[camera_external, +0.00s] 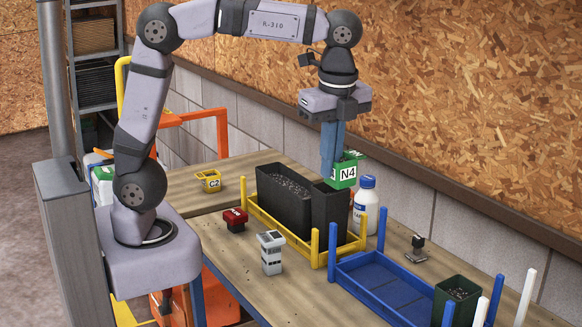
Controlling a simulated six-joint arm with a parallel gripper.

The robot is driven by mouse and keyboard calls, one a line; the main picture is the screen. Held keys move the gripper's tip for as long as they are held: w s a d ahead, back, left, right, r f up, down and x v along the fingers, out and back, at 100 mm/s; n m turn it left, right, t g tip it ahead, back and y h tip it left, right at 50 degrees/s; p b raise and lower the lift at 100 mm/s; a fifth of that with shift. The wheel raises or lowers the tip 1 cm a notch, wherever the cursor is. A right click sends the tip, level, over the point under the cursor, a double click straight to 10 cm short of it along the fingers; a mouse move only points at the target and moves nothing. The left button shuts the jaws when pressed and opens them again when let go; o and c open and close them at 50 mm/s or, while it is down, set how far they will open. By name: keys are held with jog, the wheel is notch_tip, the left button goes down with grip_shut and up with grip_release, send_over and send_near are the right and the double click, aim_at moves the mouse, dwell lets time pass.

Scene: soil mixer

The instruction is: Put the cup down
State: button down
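A small green cup (347,171) with a white "N4" label is at my gripper, above the right black bin and clear of the tabletop. My gripper (331,165) points down with its blue-grey fingers against the cup's left side. The fingers look closed on the cup's wall, and the cup hangs roughly upright. The fingertips are partly hidden, and the cup's contents are too small to make out.
Two black bins (284,200) stand in a yellow rack (318,246), the left one holding dark soil. A white bottle (364,206) stands right of them. A yellow "C2" cup (209,182), red block (235,220), grey device (271,253), blue rack (347,271) and green pot (457,291) occupy the wooden table.

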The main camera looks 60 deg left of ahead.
jog(key=shift+a+f+p, duration=0.1)
jog(key=shift+f+p, duration=0.95)
jog(key=shift+f, duration=12.15)
jog(key=shift+f, duration=0.15)
jog(key=c, duration=2)
grip_release()
jog(key=shift+c, duration=0.2)
notch_tip(320, 180, up, 12)
jog(key=d+b, duration=0.1)
jog(key=b, duration=0.1)
jog(key=shift+s+d+b, duration=0.15)
jog(key=shift+d+b, duration=0.2)
jog(key=shift+d, duration=0.05)
jog(key=o, duration=1)
